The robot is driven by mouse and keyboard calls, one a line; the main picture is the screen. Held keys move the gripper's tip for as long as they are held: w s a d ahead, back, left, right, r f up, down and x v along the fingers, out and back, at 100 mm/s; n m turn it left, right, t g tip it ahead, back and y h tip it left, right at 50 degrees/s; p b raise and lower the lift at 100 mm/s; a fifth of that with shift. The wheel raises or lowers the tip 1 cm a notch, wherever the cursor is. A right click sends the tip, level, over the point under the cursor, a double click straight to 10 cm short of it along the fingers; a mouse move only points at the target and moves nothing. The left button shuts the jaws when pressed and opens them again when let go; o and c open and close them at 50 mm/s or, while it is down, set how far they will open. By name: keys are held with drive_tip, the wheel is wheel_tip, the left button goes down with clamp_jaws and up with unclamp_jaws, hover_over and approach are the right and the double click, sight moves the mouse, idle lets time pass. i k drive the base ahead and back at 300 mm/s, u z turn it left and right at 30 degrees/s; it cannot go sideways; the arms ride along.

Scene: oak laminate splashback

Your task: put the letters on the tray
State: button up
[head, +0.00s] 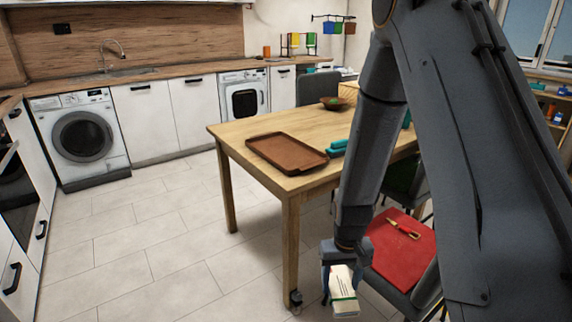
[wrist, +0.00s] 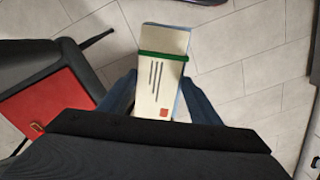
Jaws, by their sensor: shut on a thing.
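The letters (head: 343,291) are a white bundle with a green band around it. In the wrist view the letters (wrist: 160,80) show dark address lines, a red stamp and a blue edge behind. My gripper (head: 341,268) is shut on the bundle and holds it low, over the floor beside the front table leg. In the wrist view the fingers of my gripper (wrist: 158,95) lie on both sides of it. The tray (head: 270,152) is brown, rectangular and empty. It lies on the wooden table, up and to the left of my gripper.
The wooden table (head: 232,131) has teal items (head: 338,147) right of the tray and a bowl (head: 333,103) farther back. A chair with a red seat (head: 405,250) holding a wooden-handled tool (head: 403,229) stands right of my gripper. The floor left of the table is clear.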

sight(286, 162)
drive_tip(key=k, duration=0.1)
drive_tip(key=u, duration=1.85)
drive_tip(key=i, duration=1.45)
drive_tip(key=z, duration=2.55)
